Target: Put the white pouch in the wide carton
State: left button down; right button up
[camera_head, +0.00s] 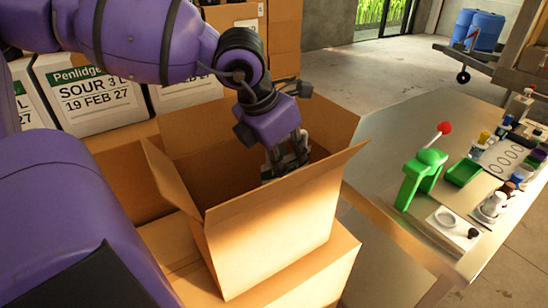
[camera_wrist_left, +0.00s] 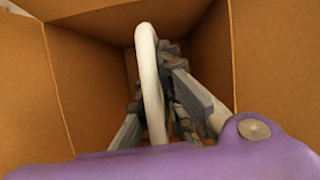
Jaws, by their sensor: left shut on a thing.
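The wide carton (camera_head: 262,240) stands open with its flaps spread, on top of other cardboard boxes. My left gripper (camera_head: 287,158) points down into the carton's mouth in the head view. In the left wrist view the white pouch (camera_wrist_left: 149,85) shows as a thin pale edge-on shape between the fingers of the left gripper (camera_wrist_left: 160,112), with the carton's brown inner walls (camera_wrist_left: 85,75) around it. The gripper is shut on the pouch. My right gripper is not in view.
White labelled boxes (camera_head: 88,98) stand behind the carton. A metal table (camera_head: 400,135) to the right holds a green press (camera_head: 422,178), a green tray (camera_head: 463,172) and several small bottles. Blue barrels (camera_head: 478,30) stand far back. Open floor lies behind the table.

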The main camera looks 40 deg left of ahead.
pick_arm(q)
notch_tip(320, 180, down, 4)
jog(key=shift+r+b, duration=0.1)
jog(key=shift+b, duration=0.25)
notch_tip(320, 180, down, 5)
jog(key=shift+r+b, duration=0.2)
jog(key=shift+b, duration=0.45)
jog(key=shift+r, duration=0.1)
jog(key=c, duration=2.3)
grip_release()
jog(key=shift+f, duration=0.25)
jog(key=o, duration=0.4)
jog(key=shift+s, duration=0.1)
